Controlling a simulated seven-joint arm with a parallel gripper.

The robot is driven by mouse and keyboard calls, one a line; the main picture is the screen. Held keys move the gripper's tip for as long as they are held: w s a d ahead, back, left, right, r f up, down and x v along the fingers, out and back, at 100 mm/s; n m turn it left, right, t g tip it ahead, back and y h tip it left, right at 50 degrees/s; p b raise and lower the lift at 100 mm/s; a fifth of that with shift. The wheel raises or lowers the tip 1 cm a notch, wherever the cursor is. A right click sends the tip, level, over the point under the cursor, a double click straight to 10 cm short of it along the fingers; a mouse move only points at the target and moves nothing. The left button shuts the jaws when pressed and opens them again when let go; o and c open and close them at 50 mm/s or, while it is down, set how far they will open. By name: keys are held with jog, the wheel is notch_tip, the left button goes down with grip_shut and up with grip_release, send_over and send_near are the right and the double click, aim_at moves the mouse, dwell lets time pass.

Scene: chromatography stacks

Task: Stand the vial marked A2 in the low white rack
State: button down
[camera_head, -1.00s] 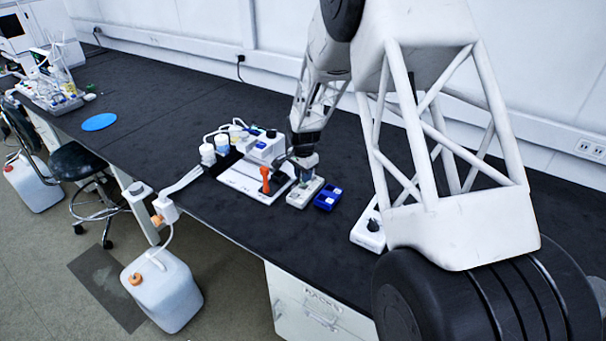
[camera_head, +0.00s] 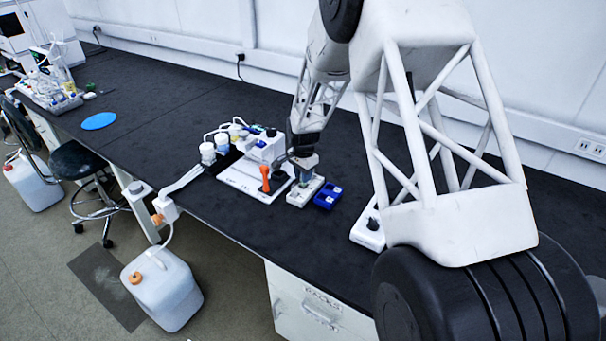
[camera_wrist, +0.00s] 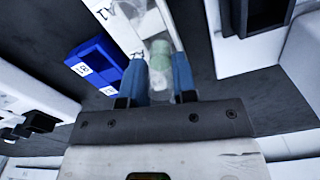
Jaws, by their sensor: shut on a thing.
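The low white rack (camera_head: 303,196) stands on the dark bench below my gripper. It also shows in the wrist view (camera_wrist: 108,12), with dark lettering on it that I cannot read for sure. My gripper (camera_head: 304,164) is over the rack, pointing down. In the wrist view its blue fingers (camera_wrist: 161,72) are shut on a pale green-capped vial (camera_wrist: 160,52). The vial's mark is not readable. Its lower end overlaps the rack in the picture, and I cannot tell whether it is in a hole.
A blue block with white labels (camera_head: 327,197) stands close to the right of the rack. A white board with an orange-handled item (camera_head: 265,180) and bottles (camera_head: 208,152) lies to the left. A white device with a black knob (camera_head: 369,231) is further right. The bench front is clear.

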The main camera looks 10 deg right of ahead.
jog(key=shift+f, duration=1.1)
dwell(0.7)
jog(key=c, duration=0.8)
grip_release()
jog(key=shift+r, duration=0.15)
jog(key=shift+r, duration=3.85)
